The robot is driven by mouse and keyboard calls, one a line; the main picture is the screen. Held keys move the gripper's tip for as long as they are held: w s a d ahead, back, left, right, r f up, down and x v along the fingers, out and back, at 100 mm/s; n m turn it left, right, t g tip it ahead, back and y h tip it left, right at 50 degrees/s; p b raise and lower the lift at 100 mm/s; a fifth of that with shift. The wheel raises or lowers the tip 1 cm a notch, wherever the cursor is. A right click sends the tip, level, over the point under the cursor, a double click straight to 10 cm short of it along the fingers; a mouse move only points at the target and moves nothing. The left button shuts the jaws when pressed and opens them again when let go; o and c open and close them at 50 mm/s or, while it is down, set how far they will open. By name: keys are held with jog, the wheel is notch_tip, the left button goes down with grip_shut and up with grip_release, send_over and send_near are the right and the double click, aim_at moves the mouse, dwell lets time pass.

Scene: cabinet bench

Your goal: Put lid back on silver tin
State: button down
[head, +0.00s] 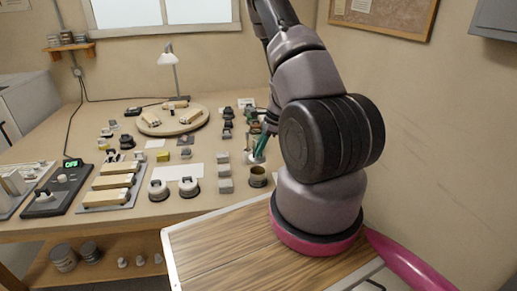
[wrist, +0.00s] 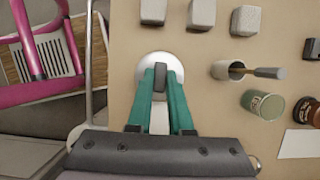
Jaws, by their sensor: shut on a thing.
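My gripper (head: 262,144) has teal fingers, shut on the dark upright knob of a pale round lid (head: 253,158). In the wrist view the fingers (wrist: 160,76) close on the knob and the lid (wrist: 147,61) shows as a whitish disc beyond them. An open, lidless tin (head: 258,181), grey-brown in this light, stands near the bench's front edge. In the head view it is just below the lid, with a small gap between them. In the wrist view I cannot make out this tin; the lid and gripper seem to cover it.
Grey blocks (head: 225,186) stand in a row left of the tin. The wrist view shows a cup with a stick (wrist: 226,70) and a greenish can (wrist: 262,106) close by. Two white-topped containers (head: 189,187) stand farther left. A wood-topped cabinet (head: 235,245) is in front.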

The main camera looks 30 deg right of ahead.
jog(key=shift+f, duration=2.9)
jog(key=shift+f, duration=0.15)
jog(key=shift+c, duration=1.4)
grip_release()
jog(key=shift+r, duration=3.55)
grip_shut()
